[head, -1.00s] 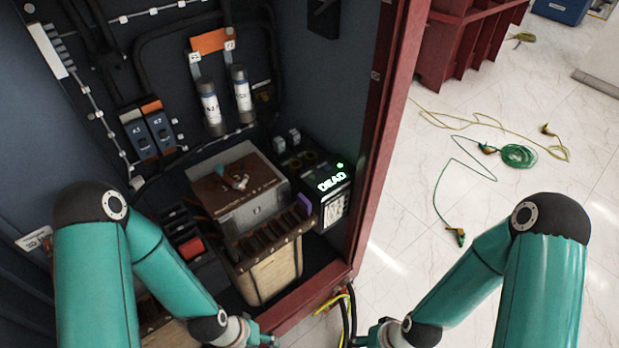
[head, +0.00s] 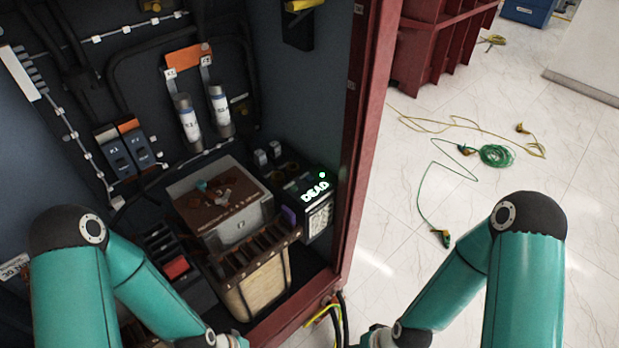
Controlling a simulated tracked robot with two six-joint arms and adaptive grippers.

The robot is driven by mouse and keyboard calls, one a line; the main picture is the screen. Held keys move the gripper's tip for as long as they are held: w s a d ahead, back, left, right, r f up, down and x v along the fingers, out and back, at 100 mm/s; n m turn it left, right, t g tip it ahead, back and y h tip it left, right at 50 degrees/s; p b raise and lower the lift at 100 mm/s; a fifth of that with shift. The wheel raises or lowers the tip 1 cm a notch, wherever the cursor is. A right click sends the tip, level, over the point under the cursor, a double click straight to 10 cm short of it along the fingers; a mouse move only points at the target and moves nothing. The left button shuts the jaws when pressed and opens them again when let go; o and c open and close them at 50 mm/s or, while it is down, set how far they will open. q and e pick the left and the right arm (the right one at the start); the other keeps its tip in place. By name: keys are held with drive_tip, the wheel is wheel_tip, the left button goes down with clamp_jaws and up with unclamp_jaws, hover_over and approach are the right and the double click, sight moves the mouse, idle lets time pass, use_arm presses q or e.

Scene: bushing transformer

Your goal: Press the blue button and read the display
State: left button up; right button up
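A dark box with a lit display (head: 315,192) stands in the cabinet's right corner. The display reads "DEAD" in white-green letters, and a green light (head: 322,175) glows above it. A pale panel with small print is on the box's front below the display. I cannot make out a blue button on it. My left arm comes in at the lower left and my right arm at the lower right. Both grippers are past the bottom edge of the view.
A wooden crate (head: 258,290) and a grey-brown box (head: 236,235) stand left of the display box. The red cabinet frame (head: 352,150) rises at its right. Green and yellow cables (head: 495,155) lie on the white floor. Black and yellow cables run below the cabinet sill.

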clamp_jaws()
idle(1.2)
